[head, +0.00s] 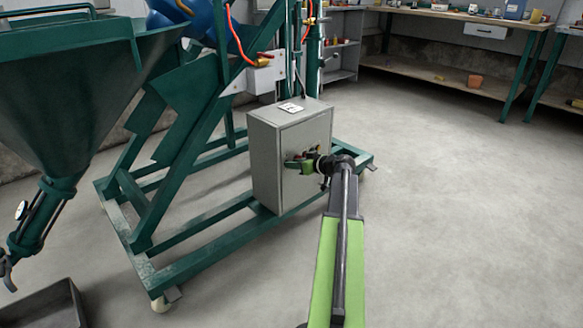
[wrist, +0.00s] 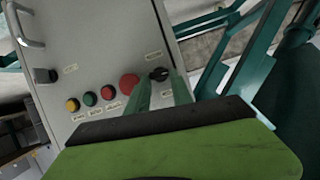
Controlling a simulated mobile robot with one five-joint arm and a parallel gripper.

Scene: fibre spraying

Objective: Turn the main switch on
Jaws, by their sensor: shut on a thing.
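A grey control cabinet (head: 265,160) stands on the green frame. In the wrist view its front panel (wrist: 95,35) carries a black rotary switch (wrist: 158,74) beside a large red round button (wrist: 129,84). My gripper (head: 308,165) is at the cabinet front. In the wrist view the two green fingers of my gripper (wrist: 162,84) are shut on the black rotary switch, one finger on each side. The labels are too blurred to read, so I cannot confirm which control is named main. In the head view my gripper and wrist hide most of the controls.
Smaller red (wrist: 107,92), green (wrist: 89,98) and yellow (wrist: 72,104) buttons sit in a row on the panel. A black knob (wrist: 45,75) and a metal handle (wrist: 27,30) lie farther left. A green hopper (head: 85,95) stands left of the cabinet. The floor (head: 460,220) at right is clear.

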